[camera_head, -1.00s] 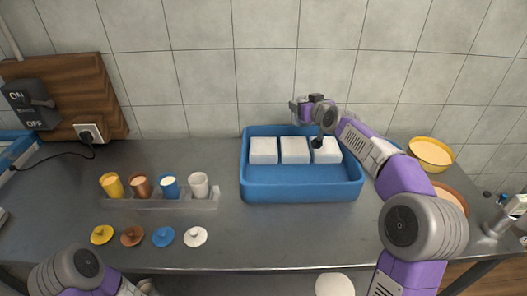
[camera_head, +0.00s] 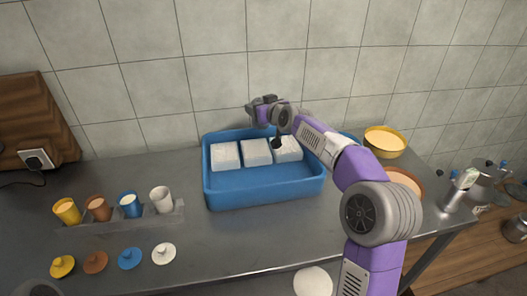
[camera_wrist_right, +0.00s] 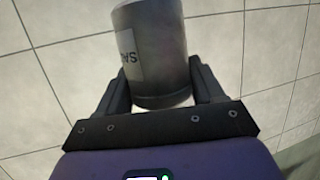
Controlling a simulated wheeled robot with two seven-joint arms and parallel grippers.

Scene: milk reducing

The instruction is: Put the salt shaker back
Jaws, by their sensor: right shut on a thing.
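My right gripper (camera_wrist_right: 155,85) is shut on the salt shaker (camera_wrist_right: 148,45), a dark grey cylinder with a pale label reading part of "SALT" upside down. In the head view my right gripper (camera_head: 262,110) is above the back edge of the blue tray (camera_head: 265,192). The shaker cannot be made out clearly there. Three white blocks (camera_head: 256,152) lie in a row in the back of the tray and look speckled.
A holder (camera_head: 178,217) with yellow, brown, blue and white cups stands left of the tray, with matching lids (camera_head: 130,258) in front. A yellow bowl (camera_head: 384,142) and a brown bowl (camera_head: 404,182) stand to the right.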

